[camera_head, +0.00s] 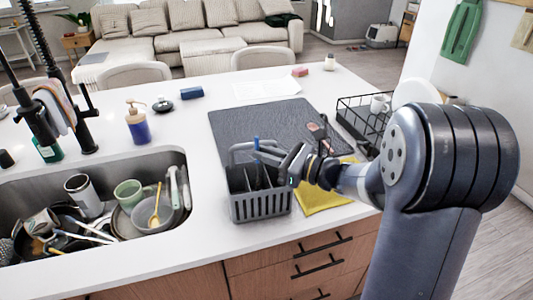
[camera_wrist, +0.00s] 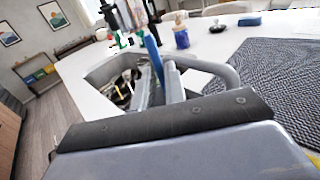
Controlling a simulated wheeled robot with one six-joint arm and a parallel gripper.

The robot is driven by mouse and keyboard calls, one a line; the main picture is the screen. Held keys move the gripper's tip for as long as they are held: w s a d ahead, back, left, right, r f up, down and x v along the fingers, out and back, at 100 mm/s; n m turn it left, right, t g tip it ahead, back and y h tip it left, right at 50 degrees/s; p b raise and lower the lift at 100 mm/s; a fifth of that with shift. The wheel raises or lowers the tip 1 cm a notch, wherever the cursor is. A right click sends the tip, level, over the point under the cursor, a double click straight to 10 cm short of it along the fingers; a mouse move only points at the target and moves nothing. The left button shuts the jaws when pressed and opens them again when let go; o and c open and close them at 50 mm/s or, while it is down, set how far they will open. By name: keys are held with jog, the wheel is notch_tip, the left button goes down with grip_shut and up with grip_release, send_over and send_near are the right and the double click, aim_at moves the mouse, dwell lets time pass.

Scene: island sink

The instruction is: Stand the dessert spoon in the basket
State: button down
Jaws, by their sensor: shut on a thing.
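The grey cutlery basket (camera_head: 260,207) stands on the counter just right of the sink, with its arched handle up. In the wrist view its handle (camera_wrist: 218,68) curves behind my gripper. My gripper (camera_head: 261,154) is at the basket's top, near the handle, shut on a slim piece with a blue handle, which I take to be the dessert spoon (camera_head: 256,143). The blue handle points up and also shows in the wrist view (camera_wrist: 153,54), slightly tilted. Its lower end is hidden by my gripper and the basket, so I cannot tell how deep it reaches.
The sink (camera_head: 180,158) on the left holds several dishes and cutlery. A dark drying mat (camera_head: 235,122) lies behind the basket, a yellow cloth (camera_head: 325,198) to its right. A black wire rack (camera_head: 352,125) stands farther right. A soap bottle (camera_head: 138,127) stands behind the sink.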

jog(key=c, duration=1.4)
grip_release()
jog(key=shift+o, duration=0.2)
jog(key=b+v, duration=0.1)
jog(key=v, duration=0.9)
jog(key=shift+s+d+b, duration=0.15)
jog(key=shift+d+b, duration=0.15)
jog(key=shift+d, duration=0.1)
jog(key=r+p+x, duration=0.2)
jog(key=p+x, duration=0.1)
jog(key=x, duration=0.8)
